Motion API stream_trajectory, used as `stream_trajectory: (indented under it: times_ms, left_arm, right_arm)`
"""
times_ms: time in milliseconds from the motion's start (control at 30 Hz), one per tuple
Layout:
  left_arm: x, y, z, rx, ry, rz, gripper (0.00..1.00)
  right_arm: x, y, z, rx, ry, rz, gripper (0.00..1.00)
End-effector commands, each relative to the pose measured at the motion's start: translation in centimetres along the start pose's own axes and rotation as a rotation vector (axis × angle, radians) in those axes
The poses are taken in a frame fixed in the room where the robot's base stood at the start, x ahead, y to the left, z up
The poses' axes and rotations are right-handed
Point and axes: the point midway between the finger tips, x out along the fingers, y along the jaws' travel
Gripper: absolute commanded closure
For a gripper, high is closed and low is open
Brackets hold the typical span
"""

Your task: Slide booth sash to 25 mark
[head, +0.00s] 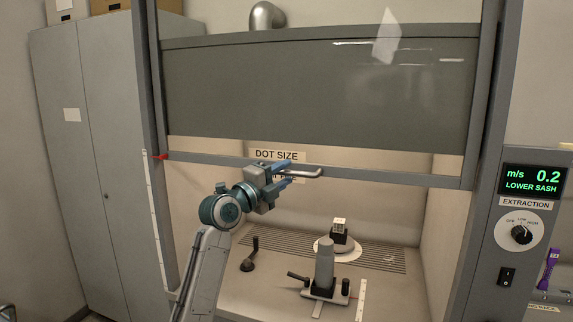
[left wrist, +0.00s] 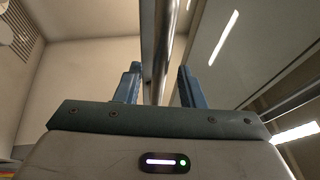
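The booth sash (head: 320,95) is a dark glass panel with a grey lower rail (head: 400,178), raised well above the bench. A metal bar handle (head: 308,173) sits on the rail and crosses the left wrist view (left wrist: 157,50). My left gripper (head: 281,178) is at the handle's left part. In the left wrist view its two blue fingers stand either side of the bar, apart, with a gap showing. A red pointer (head: 160,156) at the sash's left end lies near the top of a white scale strip (head: 153,215). The scale's numbers are unreadable.
A display (head: 534,180) reads 0.2 m/s, LOWER SASH. Below it are an extraction knob (head: 521,233) and a black switch (head: 506,276). Inside the booth stand a grey-topped fixture (head: 324,265) and a specimen on a round white base (head: 338,250).

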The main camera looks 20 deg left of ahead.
Motion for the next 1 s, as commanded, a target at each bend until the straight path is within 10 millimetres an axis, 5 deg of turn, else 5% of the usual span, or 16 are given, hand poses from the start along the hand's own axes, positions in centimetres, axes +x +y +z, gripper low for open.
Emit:
stream_trajectory:
  times_ms: [433,633,1000]
  left_arm:
    - [1.5,0.1,0.0,-0.001,0.000,0.000,0.64]
    - [1.5,0.1,0.0,-0.001,0.000,0.000,1.00]
    - [1.4,0.9,-0.1,-0.001,0.000,0.001,1.00]
  right_arm:
    - [-0.8,0.0,-0.1,0.000,0.000,-0.001,0.46]
    - [-0.8,0.0,-0.1,0.000,0.000,-0.001,0.46]
    - [0.1,-0.1,0.0,0.000,0.000,-0.001,0.46]
